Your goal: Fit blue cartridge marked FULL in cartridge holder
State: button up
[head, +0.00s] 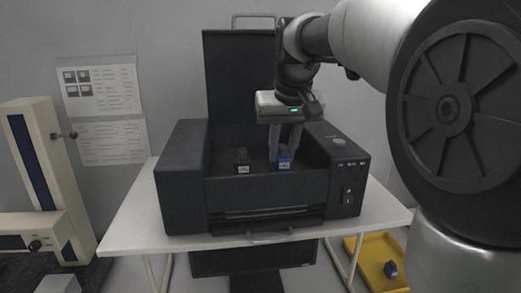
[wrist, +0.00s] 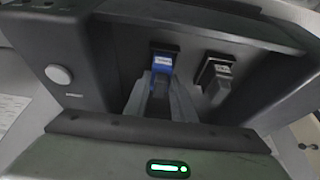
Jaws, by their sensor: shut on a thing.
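My gripper (head: 285,145) reaches down into the open dark printer (head: 268,190) and is shut on a blue cartridge (head: 284,164) with a white label. The label is too small to read. In the wrist view the blue cartridge (wrist: 162,62) is between the fingertips (wrist: 160,88), at a dark holder slot (wrist: 165,46) in the printer's inner wall. Whether it is fully seated cannot be told. A black cartridge (head: 242,160) with a pale label stands to its left in the head view; it shows to the right in the wrist view (wrist: 217,76).
The printer stands on a white table (head: 130,225), its lid (head: 238,80) raised behind my gripper. A yellow tray (head: 372,262) at lower right holds another blue item (head: 390,269). A beige machine (head: 40,170) stands at left. Printed sheets (head: 100,90) hang on the wall.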

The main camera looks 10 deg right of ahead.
jog(key=shift+f, duration=0.15)
jog(key=o, duration=1)
jog(key=shift+r, duration=0.45)
jog(key=v, duration=1.1)
jog(key=shift+t, duration=0.5)
jog(key=s+f, duration=2)
jog(key=shift+s+f+p, duration=0.35)
jog(key=shift+f+p, duration=0.05)
